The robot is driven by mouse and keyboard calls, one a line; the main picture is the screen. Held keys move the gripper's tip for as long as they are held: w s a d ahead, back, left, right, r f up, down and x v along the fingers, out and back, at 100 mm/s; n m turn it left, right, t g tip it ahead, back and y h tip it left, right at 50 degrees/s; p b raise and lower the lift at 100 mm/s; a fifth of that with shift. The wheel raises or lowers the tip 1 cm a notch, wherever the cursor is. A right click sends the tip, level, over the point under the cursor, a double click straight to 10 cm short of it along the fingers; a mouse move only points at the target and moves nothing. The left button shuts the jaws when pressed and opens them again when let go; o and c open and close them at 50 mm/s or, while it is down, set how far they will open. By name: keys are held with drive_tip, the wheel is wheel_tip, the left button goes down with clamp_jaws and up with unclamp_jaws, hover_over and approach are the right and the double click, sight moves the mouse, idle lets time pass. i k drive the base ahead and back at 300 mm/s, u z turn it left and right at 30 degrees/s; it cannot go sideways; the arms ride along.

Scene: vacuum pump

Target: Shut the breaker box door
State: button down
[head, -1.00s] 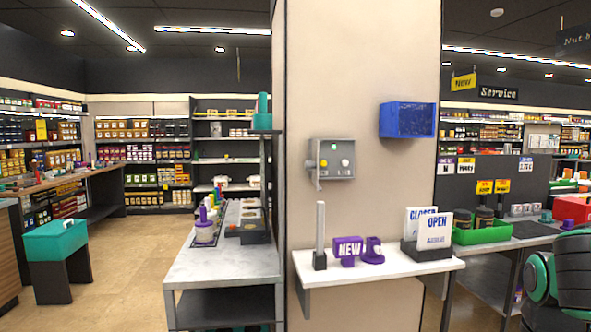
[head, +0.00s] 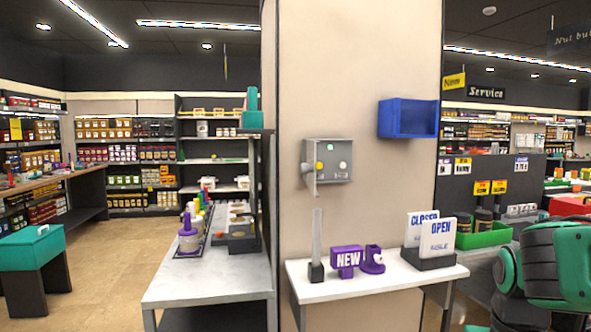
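Two boxes are fixed on the beige pillar, and neither carries a label I can read. The blue box (head: 403,134) on the right has an open front, and I can see into its hollow inside. I cannot tell whether its right-hand side panel is a swung-open door. The grey box (head: 345,147) on the left shows a yellow and a green round button or lamp on its face and a grey lever-like part at its left side. Teal and black links of my arm show at the lower right, away from both boxes. My gripper is out of view.
A grey counter (head: 170,280) stands left of the pillar. Clear floor (head: 100,290) lies further left.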

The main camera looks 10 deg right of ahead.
sight(305, 168)
drive_tip(key=i, duration=0.65)
drive_tip(key=k, duration=0.5)
drive_tip(key=u, duration=1.15)
drive_tip(key=i, duration=0.4)
drive_tip(key=z, duration=0.15)
